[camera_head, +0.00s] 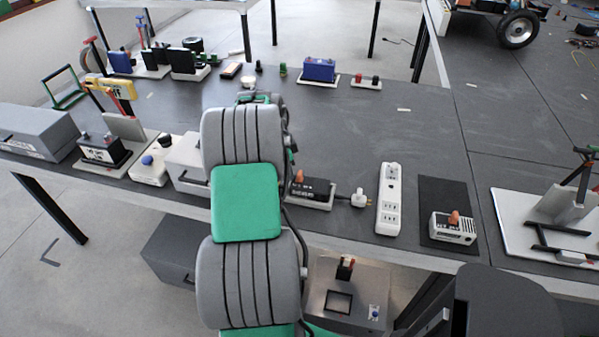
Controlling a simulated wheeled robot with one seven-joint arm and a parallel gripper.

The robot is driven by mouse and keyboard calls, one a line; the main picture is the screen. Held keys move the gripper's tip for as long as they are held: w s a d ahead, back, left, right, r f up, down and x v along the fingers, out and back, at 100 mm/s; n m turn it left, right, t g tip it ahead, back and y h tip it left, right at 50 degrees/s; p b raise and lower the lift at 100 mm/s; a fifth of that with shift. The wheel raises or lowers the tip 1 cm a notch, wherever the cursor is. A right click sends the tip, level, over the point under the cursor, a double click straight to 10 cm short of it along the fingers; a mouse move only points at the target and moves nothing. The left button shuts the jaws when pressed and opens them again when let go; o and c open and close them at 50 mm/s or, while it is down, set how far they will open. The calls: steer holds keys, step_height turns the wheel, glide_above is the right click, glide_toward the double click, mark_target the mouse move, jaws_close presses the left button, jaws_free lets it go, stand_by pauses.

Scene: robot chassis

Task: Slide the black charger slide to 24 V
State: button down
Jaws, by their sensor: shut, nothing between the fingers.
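A black charger-like box (312,187) with pale lettering stands on a white base just right of my arm. A small reddish-brown knob (299,176) shows at its top left, and its left end is partly hidden by my arm. A cord runs from its right side to a white plug (358,197). I cannot read any voltage marks or tell the slide's position. My grey and green arm reaches up through the middle of the view. My gripper's fingers are hidden behind it, so their place relative to the box does not show.
A white power strip (389,199) and a white box on a black mat (444,188) stand to the right. Another black box (103,150), a grey case (36,133) and several small devices stand left. The table's middle right is clear.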

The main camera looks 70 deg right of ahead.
steer(key=shift+s+f, duration=0.25)
steer(key=shift+s, duration=0.2)
steer(key=shift+w+a+f, duration=0.1)
steer(key=shift+w+a, duration=0.05)
steer(key=shift+w, duration=0.1)
steer(key=shift+w+a, duration=0.1)
steer(key=shift+w, duration=0.2)
steer(key=s+d+p+v, duration=0.1)
steer(key=p+v, duration=0.2)
steer(key=v, duration=0.4)
steer(key=shift+d+r, duration=0.2)
steer(key=shift+r, duration=0.15)
